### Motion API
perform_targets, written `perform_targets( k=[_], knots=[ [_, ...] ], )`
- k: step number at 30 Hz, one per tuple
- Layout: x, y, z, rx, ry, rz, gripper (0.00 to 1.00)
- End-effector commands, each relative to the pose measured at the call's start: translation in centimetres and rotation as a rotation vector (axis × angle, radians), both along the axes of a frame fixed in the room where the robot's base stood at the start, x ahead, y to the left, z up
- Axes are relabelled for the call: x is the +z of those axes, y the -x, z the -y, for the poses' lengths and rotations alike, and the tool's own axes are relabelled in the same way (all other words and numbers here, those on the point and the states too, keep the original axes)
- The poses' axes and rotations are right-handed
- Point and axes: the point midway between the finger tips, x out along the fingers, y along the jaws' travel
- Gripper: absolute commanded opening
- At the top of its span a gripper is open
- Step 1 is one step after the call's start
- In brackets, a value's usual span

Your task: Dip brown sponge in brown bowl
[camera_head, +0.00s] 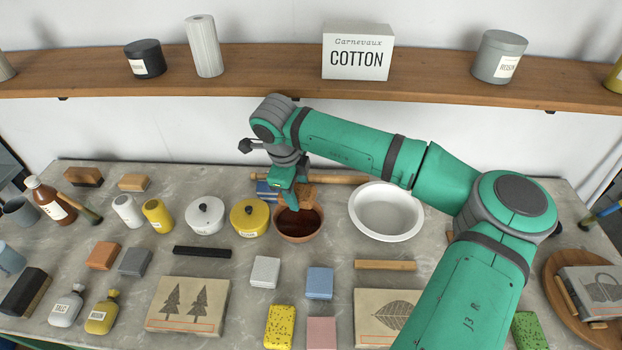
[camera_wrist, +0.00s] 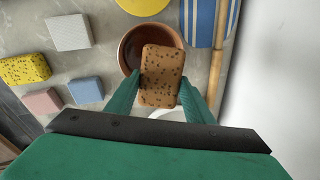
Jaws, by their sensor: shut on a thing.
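The brown sponge (camera_wrist: 162,76), tan with dark specks, is held between the two fingers of my gripper (camera_wrist: 158,98) in the wrist view. The brown bowl (camera_head: 298,236) stands on the grey table in the head view, with dark brown contents. In the wrist view the sponge covers part of the bowl (camera_wrist: 127,52). In the head view my gripper (camera_head: 294,200) points down at the bowl's back edge, and the sponge (camera_head: 306,194) shows partly behind the fingers. I cannot tell whether the sponge touches the bowl or its contents.
A yellow lidded pot (camera_head: 249,217) stands close left of the bowl, and a white basin (camera_head: 386,211) stands to the right. A blue striped thing (camera_head: 266,190) and a wooden rod (camera_head: 345,179) lie behind. Blocks, sponges and litho stones fill the front. A shelf (camera_head: 270,72) runs above.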

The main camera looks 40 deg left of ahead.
Motion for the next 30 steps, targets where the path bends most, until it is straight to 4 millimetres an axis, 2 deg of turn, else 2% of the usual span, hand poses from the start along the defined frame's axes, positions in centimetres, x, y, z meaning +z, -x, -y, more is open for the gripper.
perform_targets(
  k=[5,30],
  knots=[
    [-0.8,-0.1,0.1,-0.001,0.001,0.0,0.3],
    [-7.8,0.0,0.0,0.001,0.001,-0.001,0.3]
  ],
)
